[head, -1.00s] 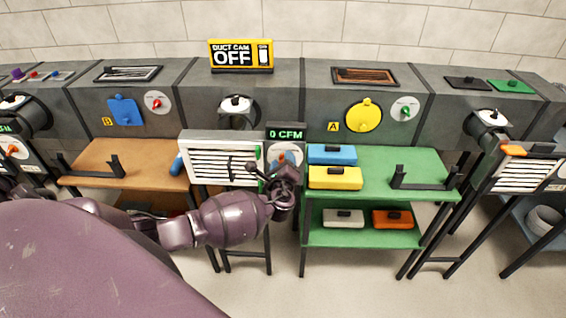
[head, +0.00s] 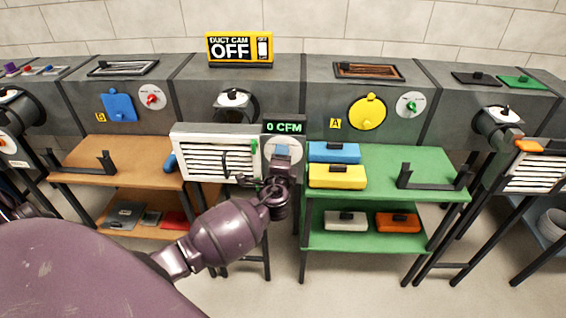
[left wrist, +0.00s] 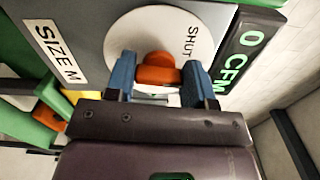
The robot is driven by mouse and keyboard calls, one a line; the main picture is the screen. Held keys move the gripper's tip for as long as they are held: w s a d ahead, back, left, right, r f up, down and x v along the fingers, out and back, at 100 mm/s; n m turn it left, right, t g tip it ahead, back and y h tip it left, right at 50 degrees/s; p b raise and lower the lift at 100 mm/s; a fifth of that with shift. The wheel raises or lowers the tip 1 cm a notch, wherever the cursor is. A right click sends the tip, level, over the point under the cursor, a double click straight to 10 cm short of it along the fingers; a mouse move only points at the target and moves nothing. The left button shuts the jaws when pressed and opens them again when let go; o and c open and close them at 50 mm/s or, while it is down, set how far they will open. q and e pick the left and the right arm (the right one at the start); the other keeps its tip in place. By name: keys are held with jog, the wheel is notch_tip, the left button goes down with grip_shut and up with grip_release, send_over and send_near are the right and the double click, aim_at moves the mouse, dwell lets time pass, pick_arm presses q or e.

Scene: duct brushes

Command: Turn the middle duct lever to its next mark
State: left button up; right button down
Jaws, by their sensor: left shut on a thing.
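The middle duct lever is an orange knob (left wrist: 157,70) on a round white dial (left wrist: 135,30) marked SHUT, shown in the left wrist view. My left gripper (left wrist: 160,82) has its two blue fingers on either side of the knob and is shut on it. In the head view the left gripper (head: 282,152) is in front of the dial (head: 295,143), under a display (head: 285,127) reading 0 CFM. There the fingers hide the lever. Most of the dial's other marks are hidden. My right gripper is in neither view.
A white louvred grille (head: 195,142) stands left of the dial. A brown bench (head: 100,150) lies to the left and a green shelf (head: 390,160) to the right, holding a blue box (head: 335,152) and a yellow box (head: 337,177). The duct cam sign (head: 239,48) reads OFF.

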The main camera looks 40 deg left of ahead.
pick_arm(q)
jog(key=shift+f+n+b, duration=0.2)
jog(key=shift+n+b, duration=1.2)
jog(key=shift+n, duration=1)
jog(key=shift+f+n+b, duration=0.15)
jog(key=shift+n+b, duration=1.2)
jog(key=shift+n, duration=1.05)
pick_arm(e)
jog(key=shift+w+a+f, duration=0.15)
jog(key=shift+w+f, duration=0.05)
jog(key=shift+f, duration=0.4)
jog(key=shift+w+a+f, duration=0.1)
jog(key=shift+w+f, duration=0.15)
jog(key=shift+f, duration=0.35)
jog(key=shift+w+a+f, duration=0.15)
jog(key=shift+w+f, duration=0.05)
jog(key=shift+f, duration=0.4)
pick_arm(q)
jog(key=shift+r, duration=0.1)
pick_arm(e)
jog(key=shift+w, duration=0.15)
pick_arm(q)
jog(key=o, duration=0.9)
jog(key=shift+d, duration=0.1)
jog(key=v, duration=1)
jog(key=shift+s+d, duration=0.15)
jog(key=shift+s, duration=0.2)
